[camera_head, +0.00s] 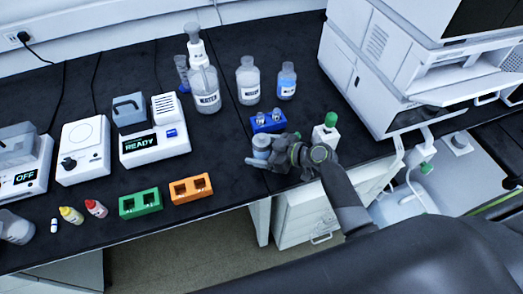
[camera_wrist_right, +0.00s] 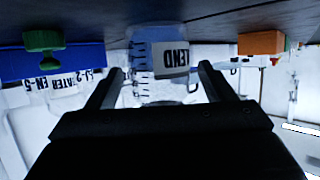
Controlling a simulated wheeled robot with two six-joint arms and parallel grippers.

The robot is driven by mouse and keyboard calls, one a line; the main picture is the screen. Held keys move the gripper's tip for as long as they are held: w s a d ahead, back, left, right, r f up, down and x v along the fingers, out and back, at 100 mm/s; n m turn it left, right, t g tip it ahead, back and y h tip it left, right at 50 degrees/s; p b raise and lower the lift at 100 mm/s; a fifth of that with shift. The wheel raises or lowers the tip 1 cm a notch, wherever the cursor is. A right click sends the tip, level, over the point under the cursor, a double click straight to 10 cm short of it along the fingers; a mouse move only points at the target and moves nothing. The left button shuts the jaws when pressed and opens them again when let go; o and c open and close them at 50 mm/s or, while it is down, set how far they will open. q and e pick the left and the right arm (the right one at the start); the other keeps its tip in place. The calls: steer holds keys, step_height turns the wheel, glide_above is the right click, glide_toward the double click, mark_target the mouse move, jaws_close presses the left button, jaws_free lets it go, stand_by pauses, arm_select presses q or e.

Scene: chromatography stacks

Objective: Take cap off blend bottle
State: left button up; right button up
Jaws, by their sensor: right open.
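The blend bottle (camera_head: 261,147) stands on the black bench near its front edge, just left of my right gripper. Its pale blue-grey top shows in the head view; I cannot clearly tell the cap from the bottle there. In the right wrist view, which looks upside down, the clear blend bottle (camera_wrist_right: 160,58) has a label reading "LEND". My right gripper (camera_head: 274,156) is open, and its two fingers (camera_wrist_right: 161,72) lie on either side of the bottle in that view, with visible gaps. The gripper partly hides the bottle in the head view. My left gripper is not in view.
A blue rack (camera_head: 268,122) with small vials stands just behind. A green-capped bottle (camera_head: 327,132) stands right of the gripper. Several labelled bottles stand farther back. Orange (camera_head: 204,195) and green (camera_head: 140,213) racks stand left. A large white instrument (camera_head: 400,70) fills the right.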

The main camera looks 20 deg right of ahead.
mark_target(261, 136)
steer(key=c, duration=1.3)
steer(key=shift+o, duration=0.2)
steer(key=shift+r, duration=0.1)
step_height(261, 136, up, 10)
steer(key=shift+f, duration=0.1)
steer(key=o, duration=0.5)
steer(key=c, duration=0.7)
